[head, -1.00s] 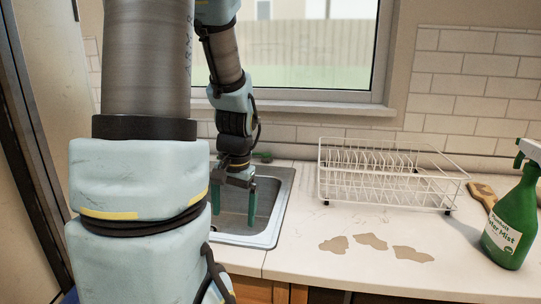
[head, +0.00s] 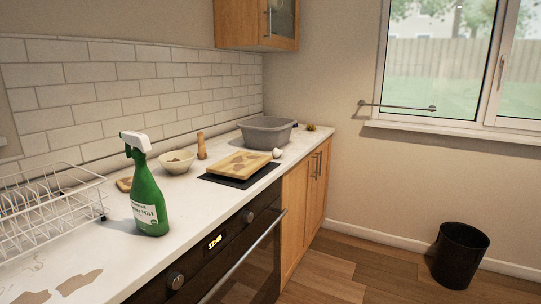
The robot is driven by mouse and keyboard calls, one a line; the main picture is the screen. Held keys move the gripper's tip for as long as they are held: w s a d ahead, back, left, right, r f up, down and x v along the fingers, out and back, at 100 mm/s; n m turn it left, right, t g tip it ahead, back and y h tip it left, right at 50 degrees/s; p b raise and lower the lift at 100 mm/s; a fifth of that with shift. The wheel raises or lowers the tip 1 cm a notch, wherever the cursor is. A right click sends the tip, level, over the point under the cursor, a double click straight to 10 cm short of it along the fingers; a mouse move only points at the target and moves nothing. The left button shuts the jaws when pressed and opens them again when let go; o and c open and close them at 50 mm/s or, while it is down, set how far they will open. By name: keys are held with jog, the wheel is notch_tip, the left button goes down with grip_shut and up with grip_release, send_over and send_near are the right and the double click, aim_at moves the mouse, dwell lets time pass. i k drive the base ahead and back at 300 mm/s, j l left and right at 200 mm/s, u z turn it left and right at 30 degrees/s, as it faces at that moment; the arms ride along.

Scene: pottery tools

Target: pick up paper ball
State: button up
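A small white rounded thing (head: 277,153), which looks like the paper ball, lies on the counter beside the right end of the wooden cutting board (head: 240,163). It is too small for me to make out its surface. My gripper and arm are not in view now.
A green spray bottle (head: 148,190) stands near the counter's front edge, with a white dish rack (head: 40,215) to its left. A bowl (head: 177,162), a wooden mill (head: 201,146) and a grey basin (head: 266,132) stand farther back. A black bin (head: 460,256) is on the otherwise open floor.

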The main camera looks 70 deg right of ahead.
aim_at(276, 153)
jog(key=k+l, duration=0.15)
jog(key=l, duration=0.45)
jog(key=k+l, duration=0.1)
jog(key=l, duration=0.55)
jog(key=k+l, duration=0.15)
jog(key=l, duration=0.45)
jog(key=k+l+z, duration=0.1)
jog(key=l, duration=0.5)
jog(key=k+l, duration=0.1)
jog(key=l, duration=0.5)
jog(key=k+l, duration=0.1)
jog(key=l, duration=0.55)
jog(key=k+l, duration=0.15)
jog(key=l, duration=0.45)
